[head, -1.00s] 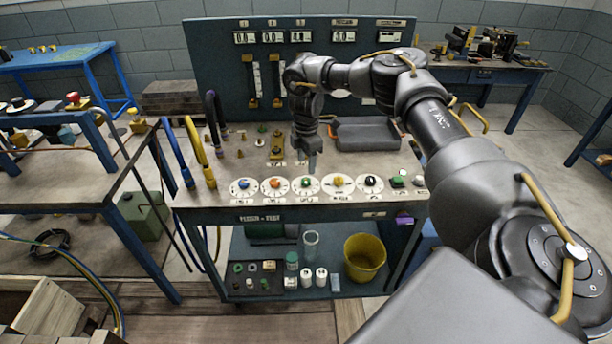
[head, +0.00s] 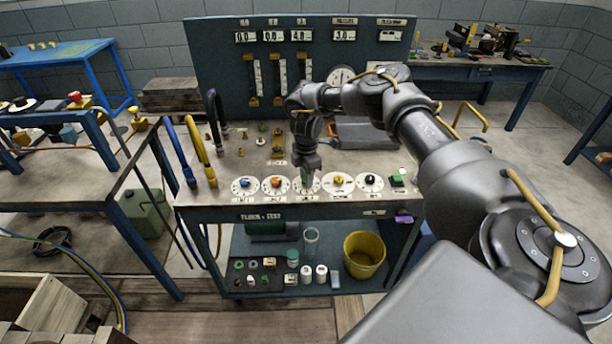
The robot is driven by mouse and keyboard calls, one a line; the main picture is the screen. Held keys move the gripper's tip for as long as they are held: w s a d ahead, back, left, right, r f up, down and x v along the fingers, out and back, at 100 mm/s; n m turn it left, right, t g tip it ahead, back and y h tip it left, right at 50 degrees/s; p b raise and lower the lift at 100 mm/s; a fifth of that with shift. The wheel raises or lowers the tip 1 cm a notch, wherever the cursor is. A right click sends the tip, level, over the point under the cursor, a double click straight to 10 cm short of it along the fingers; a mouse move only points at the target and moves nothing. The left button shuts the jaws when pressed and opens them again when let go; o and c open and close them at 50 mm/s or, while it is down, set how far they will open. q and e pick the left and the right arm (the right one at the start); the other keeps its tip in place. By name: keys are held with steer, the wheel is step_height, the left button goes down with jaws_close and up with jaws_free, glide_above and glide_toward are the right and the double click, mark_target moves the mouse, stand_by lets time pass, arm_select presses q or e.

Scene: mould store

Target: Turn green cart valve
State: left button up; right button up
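The cart (head: 240,207) has a row of round white dials along its front edge, with blue, orange, green, yellow and black knobs. The green valve (head: 306,182) is the middle one of these, and its knob is largely hidden by my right gripper. My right gripper (head: 306,176) points down right over the green valve, its fingertips at the knob. Whether the fingers are closed on the knob is too small to tell. My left gripper is not in view.
The orange knob (head: 276,182) and yellow knob (head: 339,181) stand close on either side. Behind rises a panel (head: 225,75) with readouts and gauge tubes. A grey tray (head: 368,137) lies at the cart's back right. Blue and yellow hoses (head: 198,145) stand at the left edge.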

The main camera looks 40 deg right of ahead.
steer(key=c, duration=0.3)
steer(key=shift+r+n+p, duration=0.1)
steer(key=shift+n+p, duration=0.2)
steer(key=shift+p, duration=0.1)
steer(key=shift+c, duration=0.2)
steer(key=o, duration=1)
steer(key=shift+c, duration=0.2)
step_height(320, 180, up, 11)
steer(key=b, duration=0.2)
